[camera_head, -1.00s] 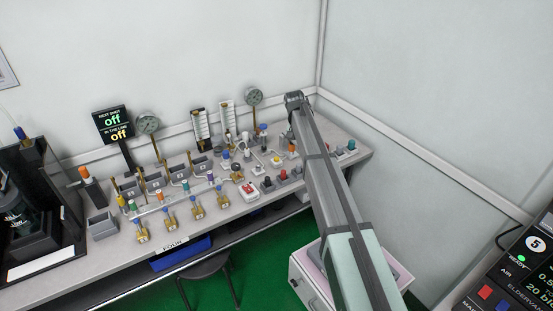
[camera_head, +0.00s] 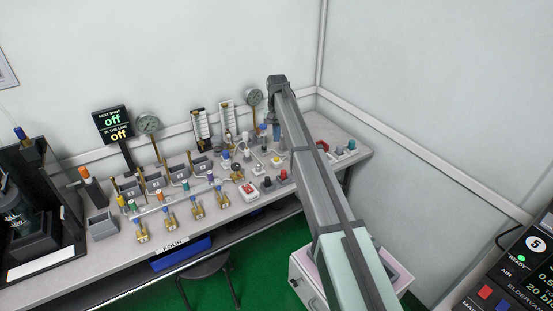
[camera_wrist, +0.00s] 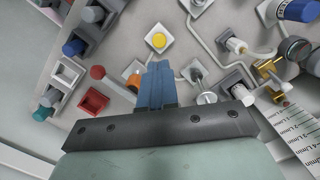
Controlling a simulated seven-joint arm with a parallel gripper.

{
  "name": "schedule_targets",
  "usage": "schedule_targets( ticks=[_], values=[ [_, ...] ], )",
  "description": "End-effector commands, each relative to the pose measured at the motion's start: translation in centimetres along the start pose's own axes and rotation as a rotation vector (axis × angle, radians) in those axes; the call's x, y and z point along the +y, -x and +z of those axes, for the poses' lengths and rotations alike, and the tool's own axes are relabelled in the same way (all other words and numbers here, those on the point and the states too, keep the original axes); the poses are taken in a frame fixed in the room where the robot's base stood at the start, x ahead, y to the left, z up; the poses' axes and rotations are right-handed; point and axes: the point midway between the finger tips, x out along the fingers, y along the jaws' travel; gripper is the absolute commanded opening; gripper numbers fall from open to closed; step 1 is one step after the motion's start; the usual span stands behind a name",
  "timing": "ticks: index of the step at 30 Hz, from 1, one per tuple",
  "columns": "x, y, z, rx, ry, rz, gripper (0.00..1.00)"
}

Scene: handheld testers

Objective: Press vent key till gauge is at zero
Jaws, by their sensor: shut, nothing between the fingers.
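My gripper (camera_wrist: 157,85) shows its blue fingers, shut together and empty, in the wrist view. In the head view its blue fingers (camera_head: 276,131) hang partly hidden by my arm, over the right part of the bench. A yellow round key (camera_wrist: 158,41) on a white square base lies just beyond the fingertips, apart from them in the picture. An orange key (camera_wrist: 132,81) sits close to the left of the fingers. I cannot read which key is the vent key. Two round dial gauges, one at left (camera_head: 148,123) and one nearer my arm (camera_head: 254,97), stand at the back; their needles are too small to read.
White posts, pipes and a flow scale (camera_wrist: 290,125) crowd the right. The bench (camera_head: 225,212) is densely fitted; its front strip is clearer.

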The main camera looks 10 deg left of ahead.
Motion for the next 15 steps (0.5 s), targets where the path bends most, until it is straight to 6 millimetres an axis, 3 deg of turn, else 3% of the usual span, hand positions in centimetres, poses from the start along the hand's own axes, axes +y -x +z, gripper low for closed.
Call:
schedule_targets(
  ticks=[8, 15],
  values=[
    [0.0, -1.2, 0.0, 0.000, 0.000, 0.000, 0.00],
    [0.0, -3.6, 0.1, -0.001, 0.000, 0.001, 0.00]
  ],
)
